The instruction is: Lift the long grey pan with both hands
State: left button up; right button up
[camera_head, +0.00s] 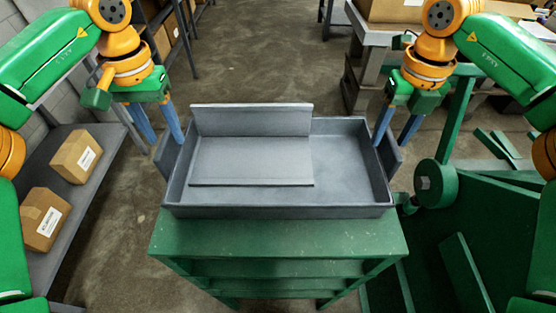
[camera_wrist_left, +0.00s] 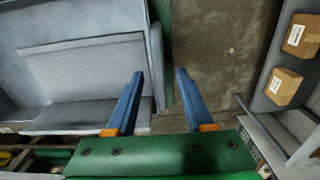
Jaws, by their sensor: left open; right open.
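The long grey pan (camera_head: 280,212) lies level on the green stand (camera_head: 280,237). A bent grey sheet piece (camera_head: 252,160) with one upright side sits in its left and middle part. My left gripper (camera_head: 165,141) is open and points down at the pan's left end. In the left wrist view, its fingers (camera_wrist_left: 160,73) straddle the grey upright tab (camera_wrist_left: 157,65) on that end, apart from it as far as I can see. My right gripper (camera_head: 391,143) is open and points down at the right end, its fingers on either side of the right tab (camera_head: 391,157).
A grey shelf (camera_head: 98,190) with two cardboard boxes (camera_head: 77,157) stands at the left. Green machinery (camera_head: 437,184) stands close to the pan's right end. A bench (camera_head: 373,37) with a box is at the back right. The floor behind the pan is clear.

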pick_arm(q)
jog(key=shift+w+f, duration=0.1)
jog(key=shift+f, duration=0.5)
pick_arm(e)
jog(key=shift+w+f, duration=0.1)
jog(key=shift+f, duration=0.55)
pick_arm(q)
jog(key=shift+f, duration=0.3)
pick_arm(e)
jog(key=shift+f, duration=0.3)
pick_arm(q)
jog(key=shift+s, duration=0.4)
pick_arm(e)
jog(key=shift+s, duration=0.4)
pick_arm(q)
jog(key=shift+w+f, duration=0.1)
jog(key=shift+w, duration=0.1)
grip_shut()
pick_arm(e)
jog(key=shift+w+f, duration=0.1)
jog(key=shift+w, duration=0.1)
grip_shut()
